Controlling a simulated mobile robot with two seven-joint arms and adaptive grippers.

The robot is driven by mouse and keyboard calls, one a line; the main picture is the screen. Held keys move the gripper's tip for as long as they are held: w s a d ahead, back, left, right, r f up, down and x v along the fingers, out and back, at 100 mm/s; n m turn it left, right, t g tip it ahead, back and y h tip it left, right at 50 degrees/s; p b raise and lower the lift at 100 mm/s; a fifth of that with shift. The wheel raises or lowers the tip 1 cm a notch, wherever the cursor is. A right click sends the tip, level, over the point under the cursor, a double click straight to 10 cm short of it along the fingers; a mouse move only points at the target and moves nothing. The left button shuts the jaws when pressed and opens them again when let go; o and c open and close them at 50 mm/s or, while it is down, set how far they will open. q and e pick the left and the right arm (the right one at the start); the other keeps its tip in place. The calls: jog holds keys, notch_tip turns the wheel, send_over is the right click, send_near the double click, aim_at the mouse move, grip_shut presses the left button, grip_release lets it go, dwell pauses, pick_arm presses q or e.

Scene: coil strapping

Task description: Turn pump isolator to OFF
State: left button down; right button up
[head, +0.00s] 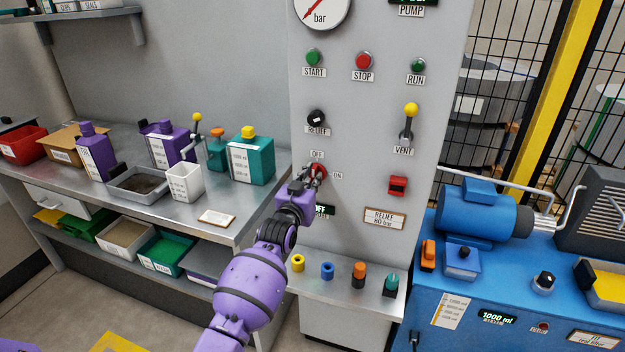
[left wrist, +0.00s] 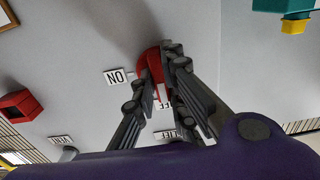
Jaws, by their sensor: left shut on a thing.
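The pump isolator is a red rotary knob (head: 322,169) on the grey panel, with an OFF label (head: 317,154) above it and an ON label (head: 338,175) to its right. My left gripper (head: 314,174) is at the knob and shut on it. In the left wrist view, the red knob (left wrist: 150,66) sits between the dark fingers (left wrist: 160,78), beside the upside-down ON label (left wrist: 118,76). The OFF label (left wrist: 163,104) is partly hidden by the fingers there. The knob's pointing direction is mostly hidden. My right gripper is not in view.
A black RELIEF knob (head: 316,118) and the yellow-tipped VENT lever (head: 409,118) are above. A red switch (head: 397,185) is to the right. A shelf with fittings (head: 345,290) juts out beneath.

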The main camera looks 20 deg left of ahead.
pick_arm(q)
jog(key=c, duration=1.8)
grip_release()
jog(key=shift+s, duration=0.15)
jog(key=s, duration=1.1)
jog(key=shift+s+a, duration=0.2)
jog(key=shift+s, duration=0.2)
jog(key=s+d+f+m+g, duration=0.1)
jog(key=s+d+f+g, duration=0.1)
jog(key=s+f, duration=0.8)
jog(key=s+d+f+g, duration=0.1)
jog(key=s+f+g, duration=0.2)
jog(key=s+f, duration=0.6)
jog(key=s+f+g, duration=0.1)
jog(key=s+f, duration=0.3)
jog(key=s, duration=0.4)
jog(key=s+f+g, duration=0.2)
jog(key=s+f, duration=0.2)
jog(key=s, duration=0.5)
jog(key=s+f+g+p, duration=0.1)
jog(key=s+f, duration=0.3)
jog(key=s, duration=0.4)
jog(key=shift+s+d+f+n, duration=0.2)
jog(key=shift+s+d+n, duration=0.05)
jog(key=shift+s+n, duration=0.15)
